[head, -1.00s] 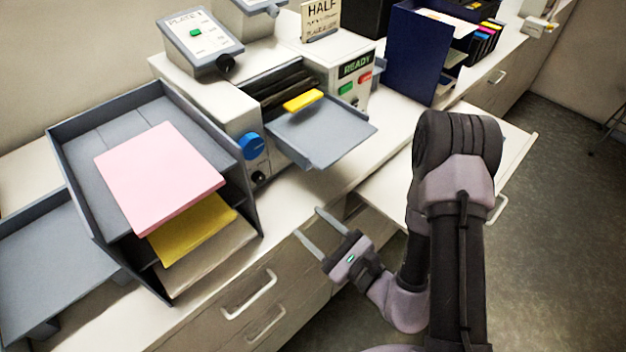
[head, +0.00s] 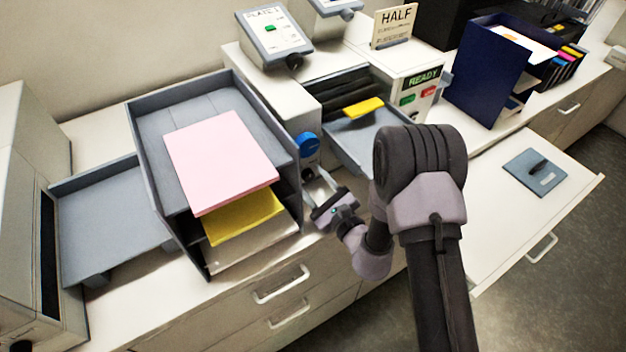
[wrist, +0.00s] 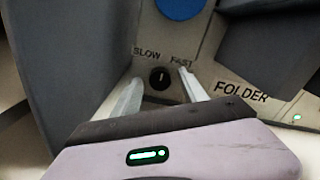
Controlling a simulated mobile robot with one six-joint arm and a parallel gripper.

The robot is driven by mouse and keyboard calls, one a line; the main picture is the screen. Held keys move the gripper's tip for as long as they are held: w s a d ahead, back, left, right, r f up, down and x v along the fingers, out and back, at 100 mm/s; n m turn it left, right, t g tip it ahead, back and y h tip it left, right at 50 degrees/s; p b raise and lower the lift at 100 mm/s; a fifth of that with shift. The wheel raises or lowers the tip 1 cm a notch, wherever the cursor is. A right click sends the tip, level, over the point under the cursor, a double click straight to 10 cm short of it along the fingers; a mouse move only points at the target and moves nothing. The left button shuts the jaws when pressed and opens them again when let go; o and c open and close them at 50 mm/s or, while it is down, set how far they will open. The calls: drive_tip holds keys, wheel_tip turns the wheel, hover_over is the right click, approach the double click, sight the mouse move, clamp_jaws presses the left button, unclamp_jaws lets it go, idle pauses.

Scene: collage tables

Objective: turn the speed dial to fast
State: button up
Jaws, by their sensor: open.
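The speed dial (wrist: 160,77) is a small black knob on the folder's cream front panel, seen in the wrist view. The word SLOW (wrist: 147,53) is at its upper left and FAST (wrist: 181,62) at its upper right. A pale mark on the knob looks roughly upright, between the two words. My gripper (wrist: 159,82) is open, with one finger on each side of the dial; I cannot tell whether they touch it. In the head view my gripper (head: 316,186) is at the machine's front, below the blue knob (head: 307,145), and the dial is hard to make out.
A grey tray rack (head: 139,150) with pink and yellow paper stands close to the left of my gripper. The machine's grey output tray (head: 366,137) juts out on the right. A pulled-out white board (head: 530,215) holds a blue-grey plate (head: 536,172).

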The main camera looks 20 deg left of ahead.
clamp_jaws()
idle(0.4)
drive_tip(key=m, duration=0.4)
drive_tip(key=shift+m+p, duration=0.3)
drive_tip(key=shift+m, duration=0.1)
drive_tip(key=shift+m+p, duration=0.35)
drive_tip(key=shift+m, duration=1.55)
unclamp_jaws()
